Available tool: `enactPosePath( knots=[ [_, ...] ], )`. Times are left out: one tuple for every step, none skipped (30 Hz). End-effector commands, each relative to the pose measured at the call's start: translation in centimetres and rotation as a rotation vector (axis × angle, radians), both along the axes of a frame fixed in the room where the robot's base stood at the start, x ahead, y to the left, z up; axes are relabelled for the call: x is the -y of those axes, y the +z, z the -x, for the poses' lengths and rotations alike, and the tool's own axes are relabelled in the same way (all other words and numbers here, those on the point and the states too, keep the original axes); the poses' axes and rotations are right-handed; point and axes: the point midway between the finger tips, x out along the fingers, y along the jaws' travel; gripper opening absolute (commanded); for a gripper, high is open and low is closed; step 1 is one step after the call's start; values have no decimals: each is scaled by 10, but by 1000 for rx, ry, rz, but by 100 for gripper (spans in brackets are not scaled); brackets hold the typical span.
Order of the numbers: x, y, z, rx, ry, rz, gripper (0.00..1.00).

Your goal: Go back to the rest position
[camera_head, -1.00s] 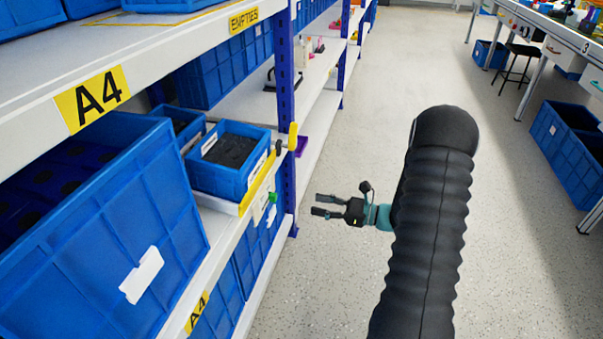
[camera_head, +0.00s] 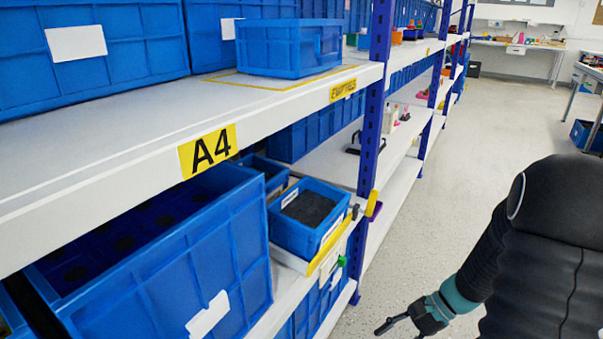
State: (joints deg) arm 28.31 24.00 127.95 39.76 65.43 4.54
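My black-sleeved arm is at the lower right, and my gripper (camera_head: 384,330) is at the bottom edge of the head view. It points left, over the floor and apart from the shelf. One dark finger shows clearly; the rest is cut off by the picture's edge, so its opening is unclear. Nothing is seen in it. On the shelf post and edge left of my arm are a yellow upright handle-like part (camera_head: 373,201), a small dark knob (camera_head: 354,211) and a green knob (camera_head: 342,261). I cannot tell which one is the rotary switch.
A white shelf (camera_head: 110,160) with an A4 label fills the left. A large blue crate (camera_head: 235,255) and a small blue bin (camera_head: 288,235) with dark contents stand on the lower level. A blue post (camera_head: 369,160) stands right of them. The aisle floor (camera_head: 470,160) is clear.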

Motion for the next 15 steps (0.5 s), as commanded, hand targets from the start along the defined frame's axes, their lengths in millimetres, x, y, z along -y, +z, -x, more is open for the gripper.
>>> enactPosePath(
  knots=[
    [-1, 10, 7, 39, 62, 57, 44],
    [0, 15, 12, 57, 97, 88, 44],
    [0, 21, 17, 84, 144, 132, 44],
    [1, 25, 21, 105, 179, 163, 44],
    [1, 30, 25, 125, 212, 193, 44],
    [2, 36, 29, 154, 256, 233, 44],
    [3, 41, 33, 173, 287, 263, 44],
    [3, 46, 36, 194, 318, 292, 44],
    [4, 52, 40, 223, 359, 331, 44],
    [5, 57, 43, 244, 388, 359, 44],
    [5, 62, 45, 266, 417, 387, 44],
    [6, 69, 49, 295, 455, 424, 44],
    [6, 74, 51, 317, 482, 451, 44],
    [6, 79, 54, 339, 509, 478, 44],
    [6, 86, 57, 367, 542, 514, 44]
  ],
)
